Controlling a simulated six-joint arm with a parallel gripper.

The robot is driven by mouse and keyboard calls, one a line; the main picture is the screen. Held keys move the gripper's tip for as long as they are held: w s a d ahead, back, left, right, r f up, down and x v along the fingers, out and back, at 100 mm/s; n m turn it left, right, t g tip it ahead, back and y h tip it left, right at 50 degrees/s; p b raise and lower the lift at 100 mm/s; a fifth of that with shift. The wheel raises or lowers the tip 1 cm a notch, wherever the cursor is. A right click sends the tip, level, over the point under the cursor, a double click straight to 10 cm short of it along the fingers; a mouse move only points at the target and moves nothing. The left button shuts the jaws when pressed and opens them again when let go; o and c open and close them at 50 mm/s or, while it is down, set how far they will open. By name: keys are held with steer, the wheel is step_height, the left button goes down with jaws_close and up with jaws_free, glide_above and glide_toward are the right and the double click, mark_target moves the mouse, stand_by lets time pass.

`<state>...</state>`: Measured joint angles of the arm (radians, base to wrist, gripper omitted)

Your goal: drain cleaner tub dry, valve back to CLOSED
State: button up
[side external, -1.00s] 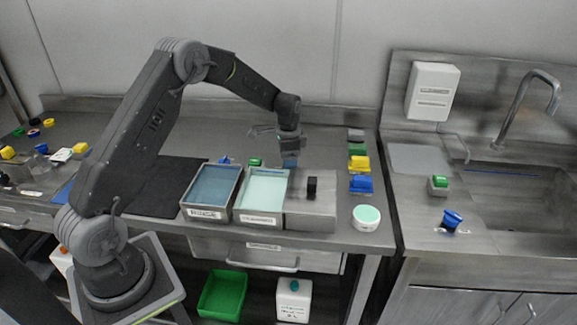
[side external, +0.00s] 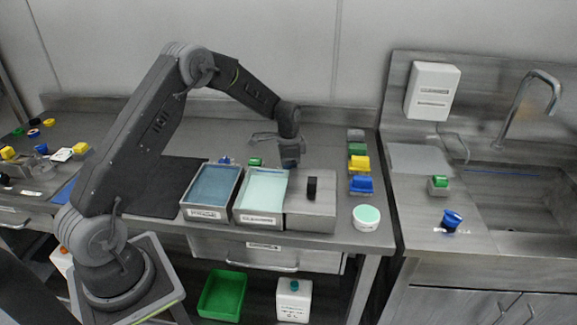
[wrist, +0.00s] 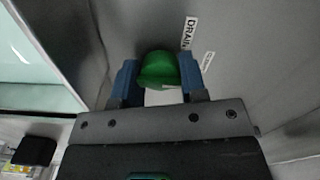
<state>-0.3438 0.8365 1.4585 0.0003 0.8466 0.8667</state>
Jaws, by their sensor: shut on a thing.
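In the wrist view a green valve handle (wrist: 158,70) sits between the two blue fingertips of my gripper (wrist: 158,82), which is shut on it. A DRAIN label (wrist: 190,32) is on the grey metal surface beside the handle. A tub of pale green liquid (wrist: 25,65) shows at the left of that view. In the side view my gripper (side external: 290,162) is low behind the metal tubs, and its fingertips are partly hidden. The pale-green tub (side external: 261,220) still shows liquid; its label is too small to read. I cannot tell the valve's exact setting.
A tub of blue liquid (side external: 207,213) stands left of the pale-green tub. A grey metal box (side external: 311,216) with a black knob (side external: 312,188) stands right. A round tub with a pale green top (side external: 366,218) and coloured blocks (side external: 359,165) are further right, before the sink.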

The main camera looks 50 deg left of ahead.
steer(key=shift+c, duration=0.5)
steer(key=n, duration=0.4)
steer(key=shift+n, duration=0.3)
steer(key=o, duration=0.9)
steer(key=shift+o, duration=0.2)
steer(key=shift+r, duration=0.1)
step_height(320, 180, up, 14)
steer(key=shift+f, duration=0.2)
